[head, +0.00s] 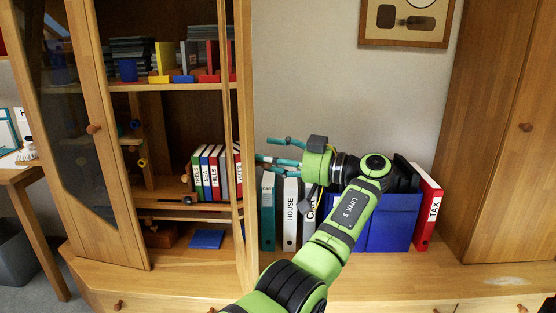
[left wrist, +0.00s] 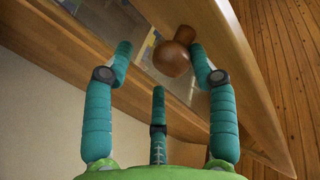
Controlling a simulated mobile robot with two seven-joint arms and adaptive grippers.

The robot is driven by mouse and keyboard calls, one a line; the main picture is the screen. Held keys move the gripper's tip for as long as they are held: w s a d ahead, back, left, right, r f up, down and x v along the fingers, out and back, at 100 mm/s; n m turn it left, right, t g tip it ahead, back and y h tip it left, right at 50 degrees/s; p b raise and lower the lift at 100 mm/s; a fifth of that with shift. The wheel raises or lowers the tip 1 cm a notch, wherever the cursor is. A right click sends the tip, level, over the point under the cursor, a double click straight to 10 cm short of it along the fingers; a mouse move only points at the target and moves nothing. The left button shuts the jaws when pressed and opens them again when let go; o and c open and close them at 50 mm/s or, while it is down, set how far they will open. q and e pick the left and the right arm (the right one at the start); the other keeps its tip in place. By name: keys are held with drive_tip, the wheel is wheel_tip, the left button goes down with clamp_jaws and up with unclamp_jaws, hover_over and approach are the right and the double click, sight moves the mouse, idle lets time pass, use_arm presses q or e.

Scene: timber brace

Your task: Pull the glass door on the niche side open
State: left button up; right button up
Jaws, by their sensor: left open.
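The niche-side glass door (head: 246,150) is a wooden frame at the right of the glass cabinet. It shows as a narrow strip, nearly edge-on, and seems to stand out from the cabinet. Its round brown knob (left wrist: 172,57) shows in the left wrist view, on the wooden frame beside the glass; I cannot make it out in the head view. My left gripper (head: 264,150) reaches left to the door's niche side. Its teal fingers are open, with the knob between their tips in the wrist view; I cannot tell whether they touch it. My right gripper is out of view.
The other glass door (head: 92,150) stands at the left with its own knob. Shelves between the doors hold books and binders. In the niche, a white binder (head: 291,213), blue boxes (head: 392,222) and a red binder (head: 427,205) stand close below my left arm. A tall wooden cabinet (head: 490,130) bounds the right.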

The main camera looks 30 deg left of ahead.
use_arm(q)
drive_tip(key=w+d, duration=0.1)
drive_tip(key=d, duration=0.7)
idle(0.5)
drive_tip(key=shift+w+f, duration=0.1)
drive_tip(key=shift+w, duration=0.05)
idle(0.3)
